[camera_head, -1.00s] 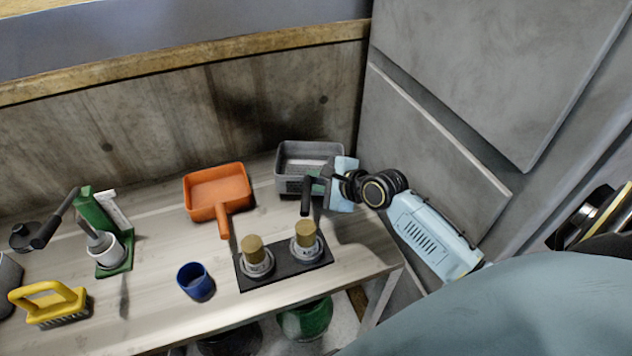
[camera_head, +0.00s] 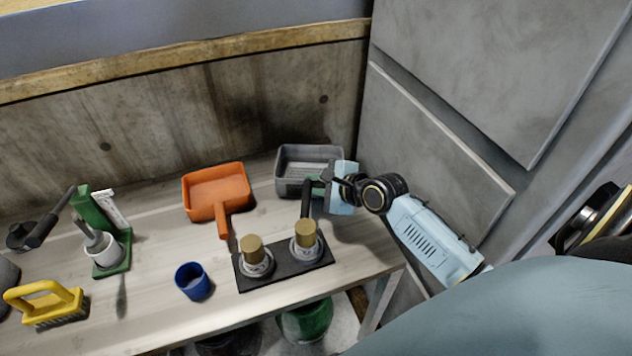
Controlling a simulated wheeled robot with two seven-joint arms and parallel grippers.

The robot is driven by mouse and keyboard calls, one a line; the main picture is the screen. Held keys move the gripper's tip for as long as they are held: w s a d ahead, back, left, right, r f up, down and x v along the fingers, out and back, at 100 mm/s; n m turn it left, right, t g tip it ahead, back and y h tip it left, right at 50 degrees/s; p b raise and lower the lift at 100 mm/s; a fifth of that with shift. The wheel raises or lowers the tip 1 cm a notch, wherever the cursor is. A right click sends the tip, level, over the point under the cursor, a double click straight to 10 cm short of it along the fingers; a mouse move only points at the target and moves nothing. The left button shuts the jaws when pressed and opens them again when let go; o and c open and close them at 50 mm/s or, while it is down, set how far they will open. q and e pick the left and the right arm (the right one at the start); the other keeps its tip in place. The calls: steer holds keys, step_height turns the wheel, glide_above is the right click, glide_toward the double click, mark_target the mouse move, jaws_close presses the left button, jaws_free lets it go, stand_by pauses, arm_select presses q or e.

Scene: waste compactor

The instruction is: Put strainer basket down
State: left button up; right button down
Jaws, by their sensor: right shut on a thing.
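The grey strainer basket (camera_head: 294,187) is at the back right of the bench (camera_head: 150,280), by the back wall. It looks upright, at or just above the bench top; I cannot tell if its base touches. Its black handle (camera_head: 306,197) points toward the front. My right gripper (camera_head: 325,184) is at the basket's front right corner, shut on it near the handle. The exact contact is partly hidden by the gripper. My left gripper does not show.
An orange dustpan (camera_head: 217,186) lies left of the basket. In front is a black tray (camera_head: 283,262) with two gold-topped parts. A blue cup (camera_head: 193,281), a yellow brush (camera_head: 47,302) and a green stand (camera_head: 97,207) stand further left. A grey panel (camera_head: 440,130) rises at right.

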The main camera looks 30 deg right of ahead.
steer(key=c, duration=1.3)
jaws_free()
steer(key=shift+o, duration=0.2)
steer(key=shift+f, duration=0.1)
